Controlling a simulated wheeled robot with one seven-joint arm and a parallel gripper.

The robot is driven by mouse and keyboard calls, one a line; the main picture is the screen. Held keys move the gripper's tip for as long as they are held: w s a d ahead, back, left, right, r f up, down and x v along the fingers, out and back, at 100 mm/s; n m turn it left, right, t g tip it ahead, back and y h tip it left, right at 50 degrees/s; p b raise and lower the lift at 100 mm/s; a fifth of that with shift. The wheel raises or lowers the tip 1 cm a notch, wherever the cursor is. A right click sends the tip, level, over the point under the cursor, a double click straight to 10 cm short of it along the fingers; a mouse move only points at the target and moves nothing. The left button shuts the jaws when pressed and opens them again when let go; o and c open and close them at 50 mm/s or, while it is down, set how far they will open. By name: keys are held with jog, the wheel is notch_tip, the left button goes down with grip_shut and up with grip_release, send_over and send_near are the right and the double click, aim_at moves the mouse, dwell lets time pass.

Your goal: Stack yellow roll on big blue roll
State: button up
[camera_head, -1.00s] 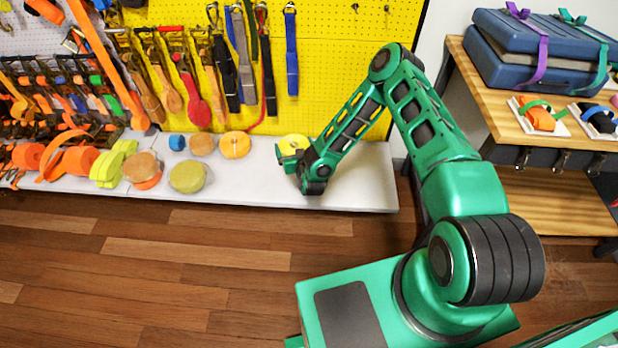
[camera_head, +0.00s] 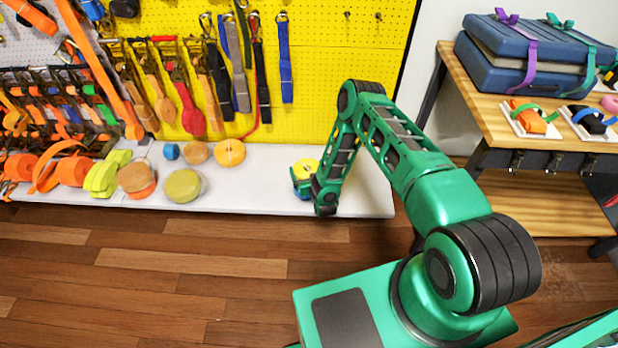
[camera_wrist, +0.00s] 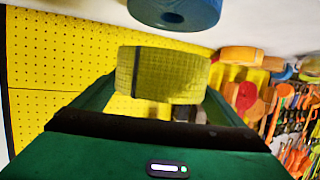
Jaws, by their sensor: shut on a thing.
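The yellow roll (camera_wrist: 163,75) is held between the fingers of my gripper (camera_wrist: 160,90), which is shut on it. In the head view the yellow roll (camera_head: 307,165) shows at the end of my arm over the white shelf, and my gripper (camera_head: 304,174) partly hides it. The big blue roll (camera_wrist: 175,12) is at the top edge of the wrist view, cut off by the frame, and looks apart from the yellow roll. In the head view only a bit of blue (camera_head: 303,187) shows by my gripper; the rest is hidden.
The white shelf (camera_head: 365,195) also carries an orange-yellow roll (camera_head: 230,153), a tan roll (camera_head: 197,152), a small blue roll (camera_head: 171,151) and an olive roll (camera_head: 183,186) to the left. Straps hang on the yellow pegboard (camera_head: 340,50) behind. The shelf's right end is clear.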

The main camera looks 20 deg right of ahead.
jog(key=shift+w+d+f, duration=0.1)
jog(key=shift+d+f, duration=0.35)
jog(key=shift+d, duration=0.25)
jog(key=shift+d+f, duration=0.1)
jog(key=shift+f, duration=1.9)
jog(key=o, duration=1)
